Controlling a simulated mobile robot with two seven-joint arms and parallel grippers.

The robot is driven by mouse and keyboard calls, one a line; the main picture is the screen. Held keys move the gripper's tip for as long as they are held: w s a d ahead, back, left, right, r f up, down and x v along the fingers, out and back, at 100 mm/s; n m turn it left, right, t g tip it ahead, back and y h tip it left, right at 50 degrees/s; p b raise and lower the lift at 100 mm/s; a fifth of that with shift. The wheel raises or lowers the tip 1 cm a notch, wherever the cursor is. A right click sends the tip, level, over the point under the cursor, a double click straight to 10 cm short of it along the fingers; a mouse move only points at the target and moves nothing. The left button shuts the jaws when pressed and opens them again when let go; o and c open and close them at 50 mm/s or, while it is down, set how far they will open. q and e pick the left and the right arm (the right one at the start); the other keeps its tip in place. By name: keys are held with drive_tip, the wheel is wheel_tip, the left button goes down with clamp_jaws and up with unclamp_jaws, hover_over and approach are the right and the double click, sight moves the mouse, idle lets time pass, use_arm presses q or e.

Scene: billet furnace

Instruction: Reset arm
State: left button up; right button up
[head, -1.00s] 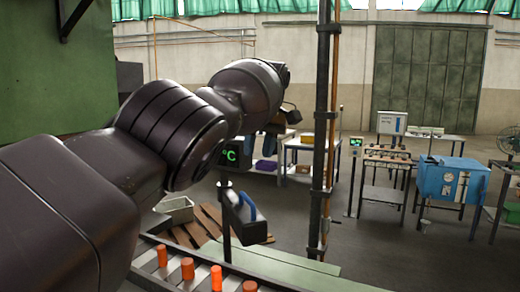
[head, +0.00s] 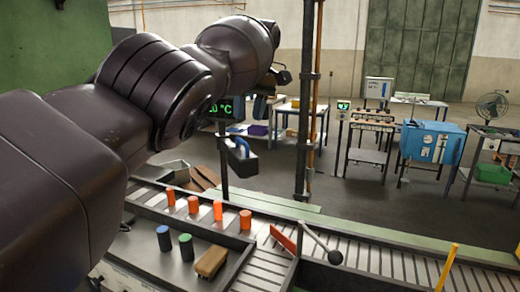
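My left arm fills the left of the head view and reaches away toward the back. The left gripper (head: 281,76) is at its far end, small and dark, partly hidden behind my own arm link. Whether its fingers are apart or together does not show. It is in the air, with no task object seen touching it. My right gripper is not in view.
Several orange billets (head: 217,210) stand on the roller conveyor (head: 390,261). A tray holds a blue cylinder (head: 163,238), a green-topped cylinder (head: 186,247) and a brush (head: 211,262). A black-knobbed lever (head: 320,242) rises beside it. A dark post (head: 305,110) stands behind.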

use_arm(q)
drive_tip(key=w+d+r+m+t+h, duration=0.6)
drive_tip(key=w+d+r+m+t, duration=0.3)
drive_tip(key=w+t, duration=0.4)
drive_tip(key=s+a+f+t+b, duration=0.15)
drive_tip(key=s+a+f, duration=0.35)
drive_tip(key=f, duration=0.6)
drive_tip(key=s+a+f+m+t+h, duration=0.1)
drive_tip(key=s+a+f+t, duration=0.25)
drive_tip(key=a+f, duration=0.55)
drive_tip(key=s+a+f+t, duration=0.1)
drive_tip(key=s+a+f, duration=0.4)
drive_tip(key=f, duration=0.7)
drive_tip(key=s+a+f+n+g+y, duration=0.1)
drive_tip(key=s+a+f, duration=0.4)
drive_tip(key=s+f, duration=0.7)
drive_tip(key=s+a+f+n+g+y+b, duration=0.1)
drive_tip(key=s+a+f, duration=0.4)
drive_tip(key=s+f, duration=0.6)
drive_tip(key=s+a+f+n+g+y, duration=0.2)
drive_tip(key=s+a+f+g+y, duration=0.1)
drive_tip(key=s+f, duration=0.9)
drive_tip(key=s+a+g, duration=0.1)
drive_tip(key=s+a, duration=0.1)
drive_tip(key=s, duration=0.1)
drive_tip(key=shift+f+g, duration=0.3)
drive_tip(key=shift+f, duration=0.05)
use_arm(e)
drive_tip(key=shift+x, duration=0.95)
